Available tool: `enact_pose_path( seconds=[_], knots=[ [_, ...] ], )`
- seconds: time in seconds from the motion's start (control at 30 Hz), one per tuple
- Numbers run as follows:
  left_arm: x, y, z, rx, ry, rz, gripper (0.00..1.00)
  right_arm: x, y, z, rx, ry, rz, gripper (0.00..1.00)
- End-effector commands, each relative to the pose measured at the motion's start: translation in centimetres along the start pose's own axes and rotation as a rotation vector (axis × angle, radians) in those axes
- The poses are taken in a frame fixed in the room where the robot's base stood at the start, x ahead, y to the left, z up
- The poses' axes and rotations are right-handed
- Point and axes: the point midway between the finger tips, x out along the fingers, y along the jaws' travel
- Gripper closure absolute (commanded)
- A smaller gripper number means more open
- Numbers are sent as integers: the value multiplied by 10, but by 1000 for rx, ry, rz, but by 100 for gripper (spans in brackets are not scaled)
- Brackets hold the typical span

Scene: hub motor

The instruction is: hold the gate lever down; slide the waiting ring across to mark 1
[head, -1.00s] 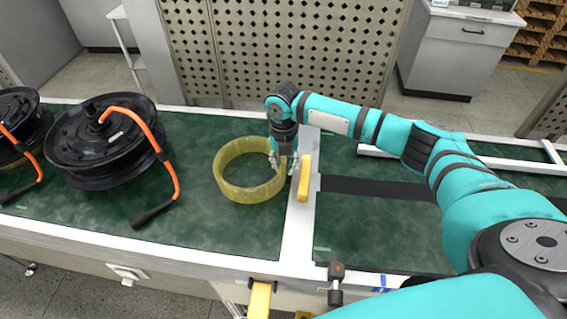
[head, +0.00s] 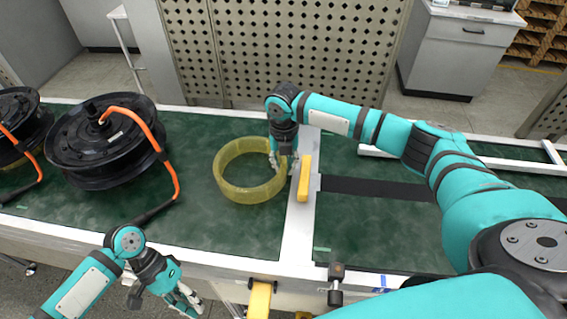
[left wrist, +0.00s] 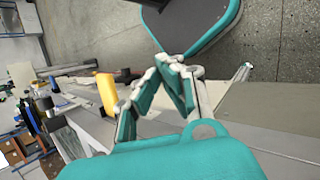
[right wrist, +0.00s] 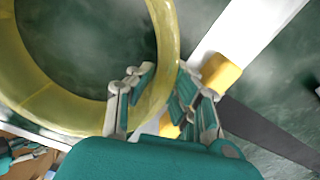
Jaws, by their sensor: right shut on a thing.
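The translucent yellow ring (head: 235,188) lies on the green belt surface, left of the white crosspiece (head: 301,222). My right gripper (head: 284,165) is shut on the ring's right wall; the right wrist view shows this wall (right wrist: 166,45) between the fingers (right wrist: 160,88). A yellow gate block (head: 304,180) stands on the crosspiece just right of that gripper. A yellow lever (head: 260,300) hangs from a dark bracket on the front edge. My left gripper (head: 191,304) is left of the lever, apart from it, its fingertips together and empty. The lever also shows in the left wrist view (left wrist: 107,92).
Black hub motors with orange cables (head: 100,150) sit on the belt at left. A dark knobbed post (head: 336,285) stands at the front edge. Right of the crosspiece, a black strip (head: 375,188) crosses open green surface under my right arm. I cannot make out which spot is mark 1.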

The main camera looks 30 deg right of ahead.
Motion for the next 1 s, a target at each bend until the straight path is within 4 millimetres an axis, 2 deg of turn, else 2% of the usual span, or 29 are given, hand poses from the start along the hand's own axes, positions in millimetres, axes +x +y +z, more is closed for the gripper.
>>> enact_pose_path(
  seconds=[0.03,0.2,0.3,0.4,0.5,0.6,0.77,1.0],
  knots=[
    [-4,28,-10,190,0,-61,100,-1,0,0,0,-1,1,100],
    [-9,109,-20,907,-64,-306,100,-1,0,0,0,-1,1,100],
    [-8,147,-12,1347,-158,-466,100,0,0,0,1,-1,1,100],
    [-5,167,-1,1681,-271,-587,100,0,0,0,1,-1,1,100],
    [-3,176,9,1899,-368,-662,100,0,0,0,1,-1,1,100],
    [-2,178,14,2012,-427,-698,100,0,0,0,1,-1,1,100],
    [6,174,14,2051,-449,-705,100,0,0,0,0,-1,1,100],
    [29,157,4,2045,-448,-703,100,-1,1,0,0,-1,2,100]
  ],
)
